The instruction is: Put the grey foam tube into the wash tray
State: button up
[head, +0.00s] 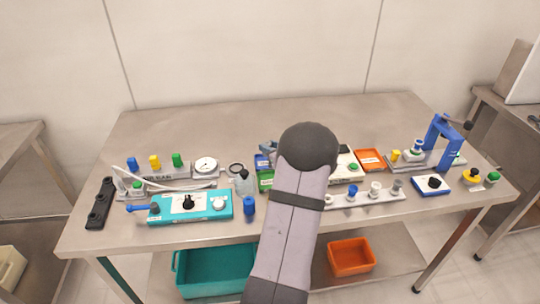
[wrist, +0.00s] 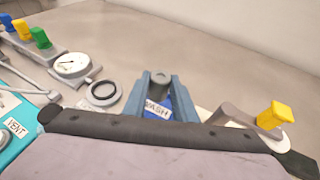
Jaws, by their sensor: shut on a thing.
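My gripper (wrist: 160,88) shows in the wrist view as two blue-grey fingers. It is shut on the grey foam tube (wrist: 159,80), a short dark grey cylinder between the fingers. The blue wash tray (wrist: 157,108), with a white WASH label, shows below and behind the fingers. I cannot tell the height of the tube above it. In the head view, a blue tray with a pale label (head: 262,163) is partly hidden by my arm.
A dial gauge (head: 205,165) and dark ring (head: 236,169) lie left of the trays. A teal vacuum unit (head: 190,206) and blue bottle (head: 249,207) stand in front. An orange tray (head: 370,160) and blue press frame (head: 443,137) are right. The table's back is clear.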

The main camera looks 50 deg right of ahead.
jog(key=shift+f, duration=1.85)
jog(key=shift+f, duration=0.15)
jog(key=o, duration=1)
jog(key=shift+r+p, duration=0.2)
jog(key=shift+p, duration=0.1)
jog(key=b+v, duration=0.2)
jog(key=v, duration=1)
jog(key=shift+a+f, duration=0.1)
